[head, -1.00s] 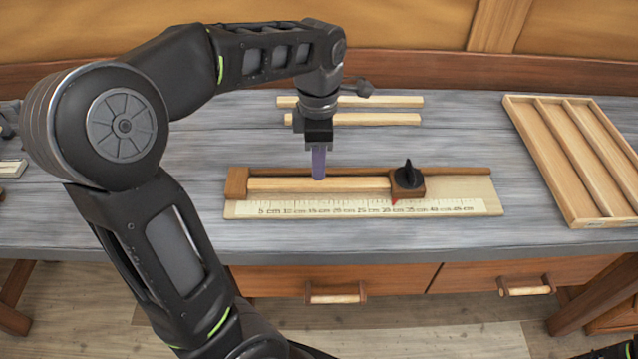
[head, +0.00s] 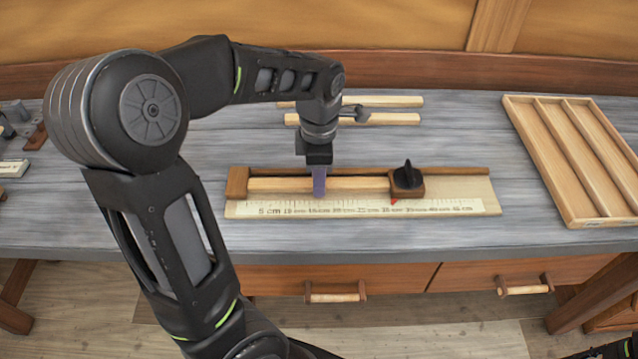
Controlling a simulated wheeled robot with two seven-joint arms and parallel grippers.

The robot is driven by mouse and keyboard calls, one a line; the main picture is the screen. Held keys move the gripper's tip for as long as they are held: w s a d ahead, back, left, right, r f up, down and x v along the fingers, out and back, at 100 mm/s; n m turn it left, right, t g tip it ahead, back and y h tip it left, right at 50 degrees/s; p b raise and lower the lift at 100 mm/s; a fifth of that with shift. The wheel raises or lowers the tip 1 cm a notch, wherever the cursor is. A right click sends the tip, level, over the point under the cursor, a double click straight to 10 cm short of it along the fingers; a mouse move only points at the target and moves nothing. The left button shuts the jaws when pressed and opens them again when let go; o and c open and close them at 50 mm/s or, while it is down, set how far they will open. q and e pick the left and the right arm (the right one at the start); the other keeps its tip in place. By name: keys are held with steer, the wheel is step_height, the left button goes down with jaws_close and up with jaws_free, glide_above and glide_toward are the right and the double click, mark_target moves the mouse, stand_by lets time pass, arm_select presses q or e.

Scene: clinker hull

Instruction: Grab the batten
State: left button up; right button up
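A pale batten (head: 355,184) lies on a measuring board (head: 470,198), along its brown back rail. Its left end is at the brown end block (head: 237,182), and its right end is at a sliding stop with a black knob (head: 407,178). My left gripper (head: 319,192) points down at the batten, left of its middle. Its purple finger overlaps the batten in the picture and covers a short part of it. The fingers show edge-on, so I cannot tell whether they are open or shut, or touching it. My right gripper is not in view.
Two more pale strips (head: 385,118) lie behind the board, partly hidden by my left arm. A wooden tray with long compartments (head: 570,215) is on the right. Small items (head: 14,168) lie at the far left. The grey bench top (head: 200,150) is otherwise mostly clear.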

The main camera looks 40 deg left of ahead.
arm_select(q)
steer(key=shift+c, duration=0.4)
jaws_close()
steer(key=shift+r, duration=0.15)
step_height(320, 180, up, 10)
stand_by(0.5)
stand_by(0.5)
